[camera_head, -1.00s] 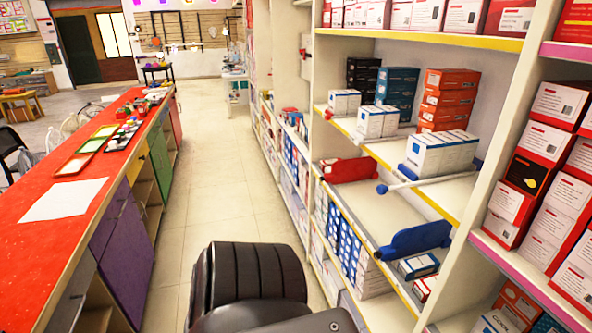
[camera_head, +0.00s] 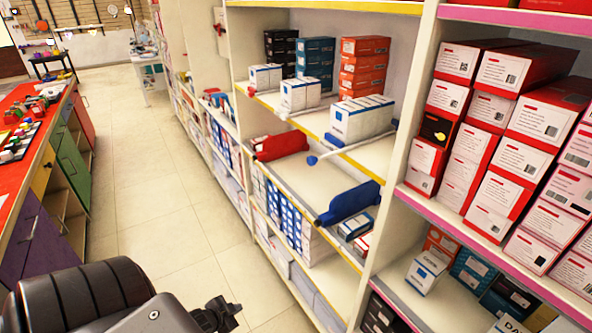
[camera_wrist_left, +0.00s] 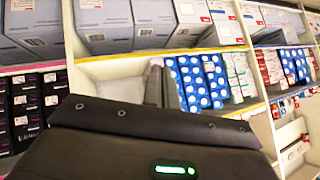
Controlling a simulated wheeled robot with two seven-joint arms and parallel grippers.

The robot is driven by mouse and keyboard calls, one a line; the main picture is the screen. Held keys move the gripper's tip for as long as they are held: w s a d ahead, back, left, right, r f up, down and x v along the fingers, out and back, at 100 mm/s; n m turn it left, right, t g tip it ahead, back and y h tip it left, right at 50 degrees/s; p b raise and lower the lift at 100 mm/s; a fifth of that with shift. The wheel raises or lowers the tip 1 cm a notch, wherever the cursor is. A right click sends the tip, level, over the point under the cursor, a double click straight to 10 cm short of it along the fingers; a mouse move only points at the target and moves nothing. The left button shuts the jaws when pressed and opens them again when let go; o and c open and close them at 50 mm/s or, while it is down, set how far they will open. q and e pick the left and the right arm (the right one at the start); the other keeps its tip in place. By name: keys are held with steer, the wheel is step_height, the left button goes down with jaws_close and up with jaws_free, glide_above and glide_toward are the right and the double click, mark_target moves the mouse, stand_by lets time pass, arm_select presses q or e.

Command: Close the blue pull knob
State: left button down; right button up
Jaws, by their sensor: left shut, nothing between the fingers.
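The blue pull knob (camera_head: 312,160) is a small ball at the near end of a pale rod. My left gripper (camera_head: 220,313) is low at the bottom of the head view, in front of the shelves and well apart from the knob. In the left wrist view its dark fingers (camera_wrist_left: 164,87) are together with nothing held. I cannot make out the knob in that view. My right gripper is out of view.
Shelves (camera_head: 270,92) hold white, black, blue and orange boxes. Red boxes (camera_head: 495,125) fill the bay at right. A red-topped counter (camera_head: 22,175) stands at left. The tiled aisle (camera_head: 150,190) between is free.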

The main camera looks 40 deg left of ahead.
arm_select(q)
steer(key=w+a+r+m+t, duration=0.2)
steer(key=w+r, duration=0.1)
steer(key=r, duration=0.8)
steer(key=w+a+r+m+t+h, duration=0.1)
steer(key=w+r+m+t, duration=0.15)
steer(key=r, duration=0.85)
steer(key=w+a+r+m+t, duration=0.2)
steer(key=w+r+m, duration=0.1)
steer(key=r, duration=0.8)
steer(key=s+d+r+m+t+h, duration=0.1)
steer(key=s+d+r+m+h, duration=0.15)
steer(key=d+r+m, duration=0.55)
steer(key=s+d+r+m+t+h, duration=0.1)
steer(key=d+r+m+h, duration=0.2)
steer(key=r, duration=0.9)
steer(key=p, duration=0.2)
glide_toward(309, 162)
steer(key=shift+n+g, duration=0.25)
steer(key=shift+n, duration=0.2)
steer(key=x, duration=0.5)
steer(key=shift+w+r, duration=0.35)
steer(key=shift+w, duration=0.05)
steer(key=shift+w+d+f, duration=0.15)
steer(key=shift+w+d, duration=0.1)
steer(key=shift+w, duration=0.25)
